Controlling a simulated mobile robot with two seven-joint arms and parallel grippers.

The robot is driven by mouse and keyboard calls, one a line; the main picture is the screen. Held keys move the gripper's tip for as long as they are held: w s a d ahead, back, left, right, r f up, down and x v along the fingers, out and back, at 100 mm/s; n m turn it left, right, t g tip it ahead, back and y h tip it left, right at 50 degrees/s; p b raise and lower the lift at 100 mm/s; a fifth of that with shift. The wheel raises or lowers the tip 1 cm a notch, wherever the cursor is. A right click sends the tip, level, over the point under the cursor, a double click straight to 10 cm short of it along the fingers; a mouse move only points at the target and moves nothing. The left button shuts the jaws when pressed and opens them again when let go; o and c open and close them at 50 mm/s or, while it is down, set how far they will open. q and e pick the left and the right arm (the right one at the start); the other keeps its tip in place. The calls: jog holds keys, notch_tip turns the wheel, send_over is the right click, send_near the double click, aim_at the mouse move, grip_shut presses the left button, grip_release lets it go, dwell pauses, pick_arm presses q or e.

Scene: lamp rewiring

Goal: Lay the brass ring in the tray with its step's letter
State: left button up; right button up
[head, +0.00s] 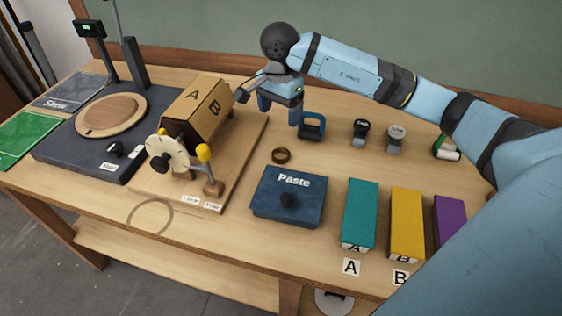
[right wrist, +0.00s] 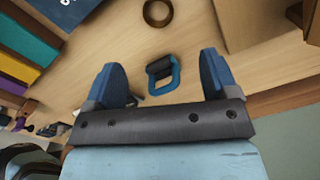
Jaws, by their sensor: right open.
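The brass ring (head: 281,156) lies flat on the bare table, between the wooden stand and the blue Paste box. It also shows at the top edge of the right wrist view (right wrist: 157,14). My right gripper (head: 280,110) is open and empty, behind the ring and apart from it. Its two blue fingers (right wrist: 160,72) show wide apart in the right wrist view. A teal block-like container (head: 360,212) has a letter A at its front, and a yellow one (head: 406,222) has a B. A purple one (head: 450,222) is partly hidden by my arm. My left gripper is not in view.
A box lettered A and B (head: 198,108) sits on a wooden stand with a crank wheel. The Paste box (head: 288,197) stands in front of the ring. A blue loop-shaped item (head: 312,126) is close by my right fingers. Several small items stand farther right.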

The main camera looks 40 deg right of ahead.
aim_at(280, 152)
jog(key=f+b, duration=0.2)
jog(key=f, duration=0.4)
jog(key=f+b, duration=0.1)
jog(key=f, duration=0.6)
jog(key=shift+s+a+f+b, duration=0.1)
jog(key=shift+s+f+b, duration=0.1)
jog(key=shift+b, duration=0.15)
jog(key=shift+c, duration=0.5)
jog(key=c, duration=1)
jog(key=shift+o, duration=0.2)
jog(key=shift+r, duration=0.1)
